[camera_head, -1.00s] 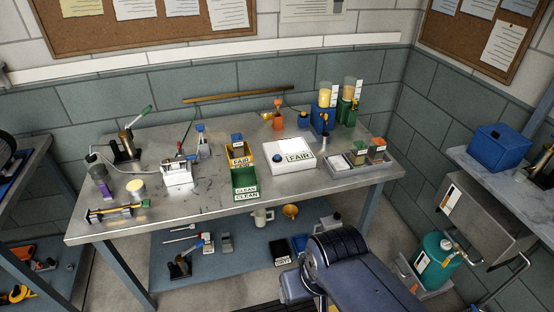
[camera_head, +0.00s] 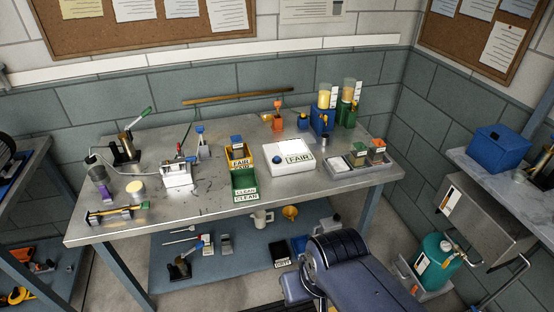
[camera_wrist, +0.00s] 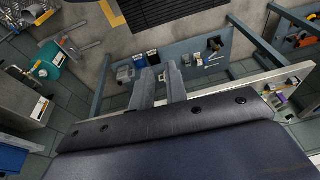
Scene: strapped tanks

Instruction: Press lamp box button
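A white box (camera_head: 300,168) with a sloped top and a FAIR label, likely the lamp box, lies on the steel workbench, right of centre. A round blue button (camera_head: 277,159) shows at its left side. Its lamp state cannot be told. My gripper (camera_wrist: 159,78) shows in the wrist view as two grey fingers with a gap between them and nothing held. It points toward the floor and the bench's lower shelf, away from the box. In the head view my arm is at the bottom, right of centre, in front of the bench; the fingertips cannot be made out there.
Green and yellow bins (camera_head: 244,181) stand close left of the box. A grey tray (camera_head: 345,176) of small blocks is close right. Strapped blue (camera_head: 320,120) and green tanks stand behind. The bench's front edge (camera_head: 230,211) lies between my arm and the box.

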